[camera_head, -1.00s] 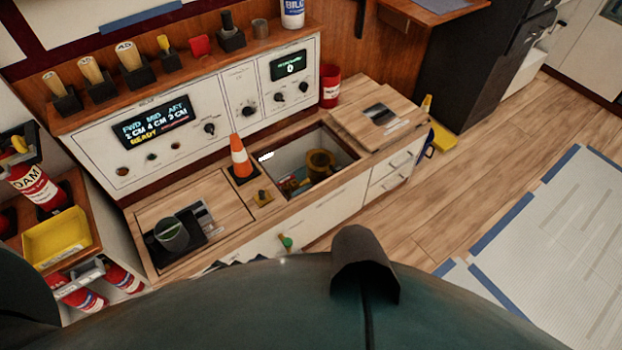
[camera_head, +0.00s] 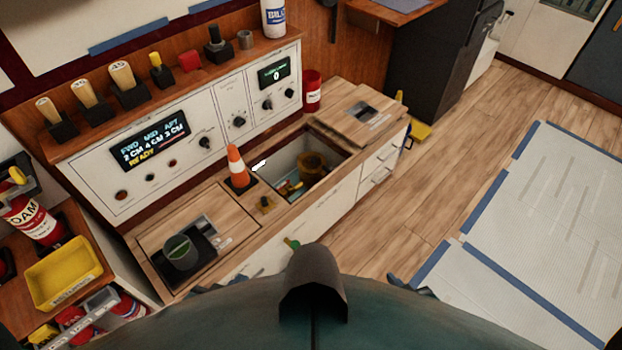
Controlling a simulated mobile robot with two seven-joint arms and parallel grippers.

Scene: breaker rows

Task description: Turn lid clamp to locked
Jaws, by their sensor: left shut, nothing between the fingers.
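A small brass-yellow fitting on a dark base, apparently the lid clamp (camera_head: 266,204), sits on the wooden counter between the open hatch (camera_head: 322,185) and the closed left lid (camera_head: 178,221). Its turn position is too small to read. A knob with green and yellow parts (camera_head: 291,243) shows at the cabinet's front edge. My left gripper (camera_head: 250,277) shows only as a dark sliver above my body's edge, shut and empty, apart from the clamp. My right gripper (camera_head: 419,284) is likewise mostly hidden behind my body, over the floor; its fingers cannot be made out.
An orange-and-white cone (camera_head: 238,166) stands beside the clamp. The wooden lid (camera_head: 361,118) lies right of the hatch, near a red can (camera_head: 312,91).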

